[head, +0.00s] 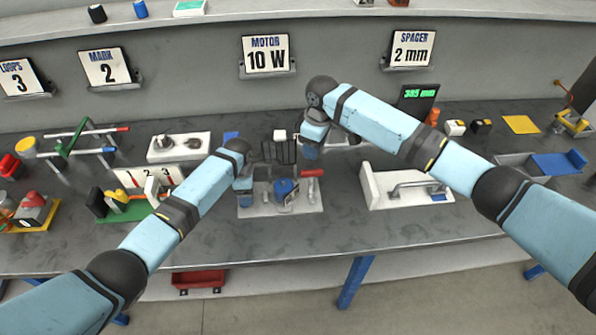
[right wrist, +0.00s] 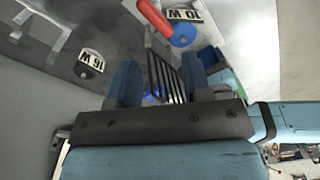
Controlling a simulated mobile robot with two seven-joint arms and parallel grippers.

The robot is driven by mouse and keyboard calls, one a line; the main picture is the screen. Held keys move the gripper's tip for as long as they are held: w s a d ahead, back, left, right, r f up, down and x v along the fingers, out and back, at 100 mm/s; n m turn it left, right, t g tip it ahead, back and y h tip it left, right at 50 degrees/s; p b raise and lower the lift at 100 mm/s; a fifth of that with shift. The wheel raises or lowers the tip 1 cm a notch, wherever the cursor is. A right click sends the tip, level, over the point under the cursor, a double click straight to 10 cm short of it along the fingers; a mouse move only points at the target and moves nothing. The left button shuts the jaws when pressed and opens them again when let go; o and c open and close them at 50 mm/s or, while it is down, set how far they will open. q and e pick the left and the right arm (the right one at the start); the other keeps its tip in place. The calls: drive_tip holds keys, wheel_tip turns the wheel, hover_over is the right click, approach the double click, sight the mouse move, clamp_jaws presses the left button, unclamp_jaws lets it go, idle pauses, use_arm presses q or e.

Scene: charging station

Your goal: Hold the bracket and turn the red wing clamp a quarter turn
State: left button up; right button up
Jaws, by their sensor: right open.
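A grey base plate (head: 305,207) on the bench carries a blue motor-like part (head: 285,189) and a red handle (head: 313,173), which looks like the wing clamp. In the right wrist view a red lever (right wrist: 153,18) with a round blue end lies above the jaws. Dark upright bars (head: 280,151) stand behind the motor; they show between my fingers in the right wrist view (right wrist: 168,78). I cannot tell which part is the bracket. My right gripper (right wrist: 167,80) is open above the plate. My left gripper (head: 244,192) is at the plate's left side, its fingers mostly hidden.
A "MOTOR 10 W" sign (head: 266,56) stands behind. Bare bench lies in front of the plate.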

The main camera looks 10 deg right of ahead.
sight(312, 171)
drive_tip(key=d+n+y, duration=0.4)
drive_tip(key=d+n, duration=0.1)
drive_tip(key=n, duration=0.1)
drive_tip(key=x, duration=1.1)
drive_tip(key=shift+w+a+r, duration=0.1)
drive_tip(key=shift+w+a, duration=0.05)
drive_tip(key=shift+a, duration=0.05)
drive_tip(key=shift+c, duration=0.3)
clamp_jaws()
